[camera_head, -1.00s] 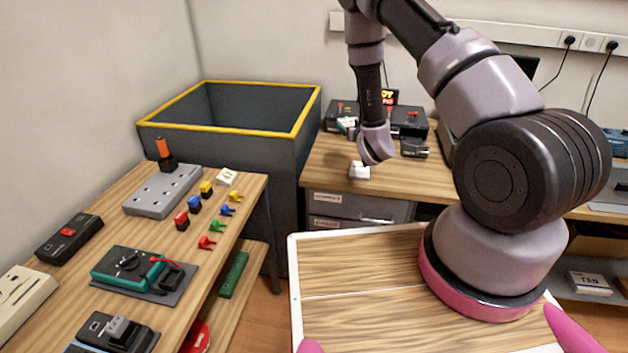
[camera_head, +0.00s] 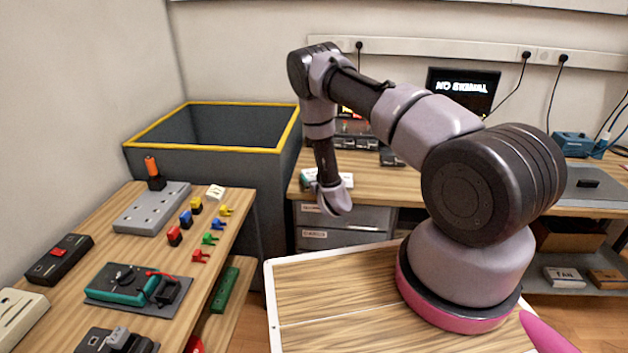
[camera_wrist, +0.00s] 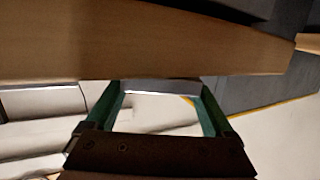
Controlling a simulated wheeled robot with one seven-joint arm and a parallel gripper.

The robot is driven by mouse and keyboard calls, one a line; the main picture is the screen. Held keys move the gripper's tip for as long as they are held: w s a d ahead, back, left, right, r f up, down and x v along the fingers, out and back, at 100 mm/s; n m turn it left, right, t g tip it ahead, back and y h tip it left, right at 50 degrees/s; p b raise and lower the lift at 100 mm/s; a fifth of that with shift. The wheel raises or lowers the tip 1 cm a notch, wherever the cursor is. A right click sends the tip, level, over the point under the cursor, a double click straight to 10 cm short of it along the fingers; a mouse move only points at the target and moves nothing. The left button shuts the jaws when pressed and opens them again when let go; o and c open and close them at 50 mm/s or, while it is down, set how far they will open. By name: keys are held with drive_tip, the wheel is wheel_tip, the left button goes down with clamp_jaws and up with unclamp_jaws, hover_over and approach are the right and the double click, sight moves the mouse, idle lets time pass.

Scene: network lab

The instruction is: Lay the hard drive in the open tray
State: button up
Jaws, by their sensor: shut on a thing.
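My gripper (camera_wrist: 161,92) has green fingers and is shut on a silvery, narrow piece that shows between the fingertips in the wrist view. It looks like the edge of the hard drive (camera_wrist: 160,87); the rest of it is hidden. In the head view my wrist hangs at the front left corner of the back desk, in front of the grey drawers, and hides most of the fingers. In the wrist view a wooden edge (camera_wrist: 150,42) lies very close beyond the fingertips. I cannot make out the open tray in either view.
The back desk (camera_head: 376,180) stands over grey drawers (camera_head: 345,220). A dark bin (camera_head: 200,170) with a yellow rim stands left of it. The left workbench (camera_head: 120,225) holds a power strip, a multimeter and several small coloured connectors. A dark monitor (camera_head: 463,92) stands behind my arm.

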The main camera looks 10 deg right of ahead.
drive_tip(key=shift+f, duration=0.45)
drive_tip(key=shift+f, duration=0.15)
drive_tip(key=o, duration=1.3)
